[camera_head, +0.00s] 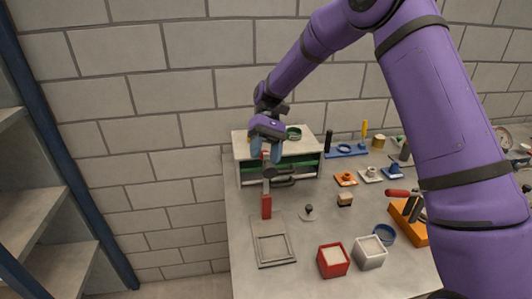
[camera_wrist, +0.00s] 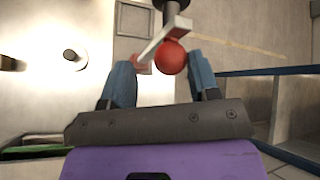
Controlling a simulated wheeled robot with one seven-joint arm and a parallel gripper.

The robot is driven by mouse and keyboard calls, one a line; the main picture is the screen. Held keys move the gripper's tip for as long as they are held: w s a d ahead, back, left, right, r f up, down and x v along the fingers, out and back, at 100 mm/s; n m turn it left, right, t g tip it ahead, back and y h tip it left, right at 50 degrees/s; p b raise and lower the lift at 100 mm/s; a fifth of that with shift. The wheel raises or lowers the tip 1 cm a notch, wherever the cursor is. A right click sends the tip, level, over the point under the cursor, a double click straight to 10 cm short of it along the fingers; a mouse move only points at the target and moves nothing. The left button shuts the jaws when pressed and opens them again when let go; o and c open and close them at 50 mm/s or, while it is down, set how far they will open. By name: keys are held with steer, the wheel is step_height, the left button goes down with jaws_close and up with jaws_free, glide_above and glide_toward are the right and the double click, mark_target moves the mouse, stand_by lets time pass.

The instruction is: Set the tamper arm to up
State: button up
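The tamper stands at the left of the bench, with a red post (camera_head: 266,207) and a dark round head (camera_head: 270,172). In the wrist view its light grey arm (camera_wrist: 160,40) slants across the top middle, with a red ball knob (camera_wrist: 172,57) and a dark cylinder (camera_wrist: 172,10) beyond. My gripper (camera_head: 265,151) is above the tamper, its blue fingers pointing down. In the wrist view my gripper (camera_wrist: 161,82) is open, and the knob shows between and slightly beyond the fingertips. I cannot tell whether a finger touches it. My gripper partly hides the arm in the head view.
A square grey frame (camera_head: 259,258) lies in front of the tamper. A cream-topped open cabinet (camera_head: 244,146) stands close behind my gripper. A red box (camera_head: 321,261) and white box (camera_head: 358,254) stand at the front. Blue shelving (camera_head: 70,150) is at the left.

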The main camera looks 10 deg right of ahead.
steer(key=v, duration=1.1)
steer(key=shift+a, duration=0.1)
steer(key=s+d+r+m+t+h, duration=0.1)
steer(key=s+d+r+t, duration=0.3)
steer(key=s+r, duration=0.45)
steer(key=s+d+r+m+t, duration=0.2)
steer(key=s+d+r+t, duration=0.25)
steer(key=s+r, duration=0.35)
steer(key=s+d+f+t, duration=0.1)
steer(key=s+d+t, duration=0.2)
steer(key=s, duration=0.7)
steer(key=s+d+f+m+t+h, duration=0.1)
steer(key=s+d+t, duration=0.3)
steer(key=s, duration=0.7)
steer(key=shift+d+f+m+h, duration=0.3)
steer(key=shift+d+f, duration=0.3)
steer(key=shift+f, duration=0.05)
